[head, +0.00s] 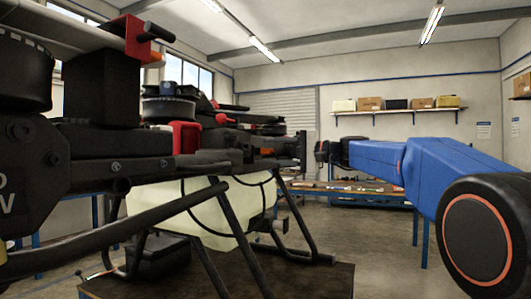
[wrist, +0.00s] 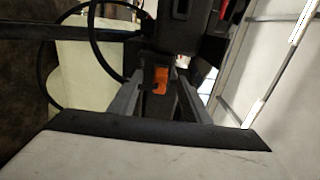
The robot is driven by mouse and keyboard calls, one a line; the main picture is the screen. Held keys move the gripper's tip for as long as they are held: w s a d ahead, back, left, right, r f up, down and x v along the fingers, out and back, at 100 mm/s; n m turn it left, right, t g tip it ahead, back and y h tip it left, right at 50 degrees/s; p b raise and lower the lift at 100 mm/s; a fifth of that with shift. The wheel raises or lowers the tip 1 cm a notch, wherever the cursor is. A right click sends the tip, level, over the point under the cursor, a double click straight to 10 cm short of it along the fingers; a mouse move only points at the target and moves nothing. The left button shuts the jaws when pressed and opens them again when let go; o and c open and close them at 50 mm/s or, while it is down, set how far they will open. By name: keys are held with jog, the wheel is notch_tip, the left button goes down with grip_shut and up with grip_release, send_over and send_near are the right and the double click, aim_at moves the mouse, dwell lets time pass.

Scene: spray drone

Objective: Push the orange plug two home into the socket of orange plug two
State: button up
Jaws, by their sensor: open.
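The spray drone (head: 235,145) stands on a table, its dark frame above a pale tank (head: 200,210). In the wrist view, an orange plug (wrist: 160,79) shows on the drone's dark body, ahead of and between the grey fingers of my gripper (wrist: 157,92). A small orange patch also shows on the drone in the head view (head: 266,151). My gripper is open with nothing between its fingers. In the head view it points left at the drone's right side. The socket is hidden, and I cannot tell how deep the plug sits.
Black tubes and a curved hose (wrist: 95,45) lie close to the left of my gripper in the wrist view. Landing legs (head: 297,220) stand below the drone. A blue workbench (head: 365,193) and a wall shelf with boxes (head: 395,112) are behind.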

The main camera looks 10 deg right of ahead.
dwell(0.4)
grip_shut()
jog(key=shift+d, duration=0.1)
jog(key=shift+v, duration=2.8)
jog(key=shift+s+d, duration=0.1)
